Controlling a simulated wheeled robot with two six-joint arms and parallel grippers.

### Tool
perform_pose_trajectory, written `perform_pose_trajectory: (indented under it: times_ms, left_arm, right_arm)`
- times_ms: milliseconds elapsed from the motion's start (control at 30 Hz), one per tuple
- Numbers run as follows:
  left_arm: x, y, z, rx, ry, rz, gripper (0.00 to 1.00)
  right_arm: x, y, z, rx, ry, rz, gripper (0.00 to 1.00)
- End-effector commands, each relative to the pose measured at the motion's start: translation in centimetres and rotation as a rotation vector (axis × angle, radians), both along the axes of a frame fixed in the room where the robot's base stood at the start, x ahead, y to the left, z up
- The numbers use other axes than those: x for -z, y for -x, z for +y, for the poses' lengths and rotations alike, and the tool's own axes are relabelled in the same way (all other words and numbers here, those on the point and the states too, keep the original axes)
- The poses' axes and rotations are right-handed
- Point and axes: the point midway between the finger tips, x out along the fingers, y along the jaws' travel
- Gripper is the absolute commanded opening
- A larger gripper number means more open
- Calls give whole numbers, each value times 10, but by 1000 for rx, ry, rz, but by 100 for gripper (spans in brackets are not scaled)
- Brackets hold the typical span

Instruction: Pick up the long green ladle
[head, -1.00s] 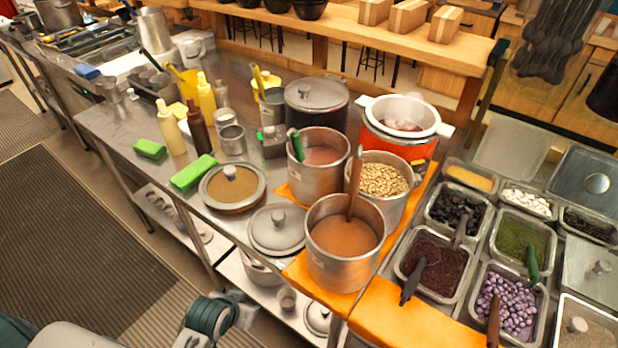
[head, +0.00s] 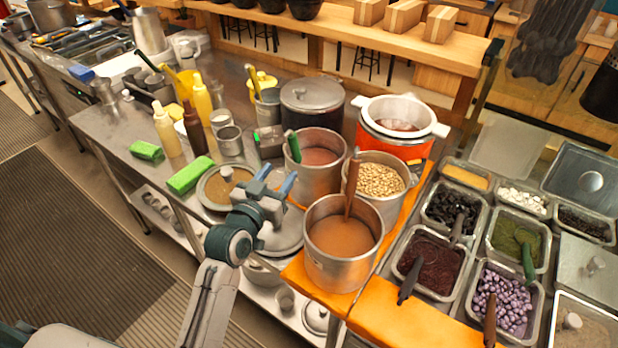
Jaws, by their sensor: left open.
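The green ladle (head: 293,147) stands in a steel pot (head: 318,179) of reddish-brown liquid. Its green handle leans on the pot's left rim; its lower end is hidden in the liquid. My left gripper (head: 276,179) is open and empty, with its two blue-tipped fingers apart. It is in front and to the left of that pot, over the lids on the counter. In the picture, the fingers are a little below and left of the ladle's handle, not touching it. My right gripper is not in view.
A front pot (head: 342,262) with a brown ladle (head: 352,185) stands to the right of my gripper. A bean pot (head: 384,196) and an orange cooker (head: 397,137) stand behind it. Topping trays (head: 430,262) fill the right.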

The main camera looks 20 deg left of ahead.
Motion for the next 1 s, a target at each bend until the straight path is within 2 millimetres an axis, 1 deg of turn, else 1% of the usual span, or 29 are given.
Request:
perform_pose_trajectory:
  times_ms: [33, 100, 200, 333, 433, 567, 667, 800, 1000]
  left_arm:
    - [-4, -10, -2, 0, 1, 0, 49]
    - [-3, -21, -4, 0, 2, 1, 49]
    - [-3, -33, -6, 0, 1, 1, 49]
    - [-2, -40, -7, 0, 1, 3, 49]
    - [-6, -51, -10, 1, 0, 4, 49]
    - [-9, -70, -15, 1, 2, 4, 49]
    - [-6, -82, -17, 0, -1, 4, 49]
    - [-3, -89, -18, 1, -1, 5, 49]
    - [-3, -89, -18, 1, -1, 4, 49]
  right_arm:
    - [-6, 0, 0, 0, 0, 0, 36]
    - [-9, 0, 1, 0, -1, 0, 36]
    - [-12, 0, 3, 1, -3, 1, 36]
    - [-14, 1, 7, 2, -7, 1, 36]
    - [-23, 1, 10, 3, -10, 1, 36]
    - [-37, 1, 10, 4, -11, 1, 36]
    - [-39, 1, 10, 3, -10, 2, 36]
    - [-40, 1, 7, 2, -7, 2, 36]
    - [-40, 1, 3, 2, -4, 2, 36]
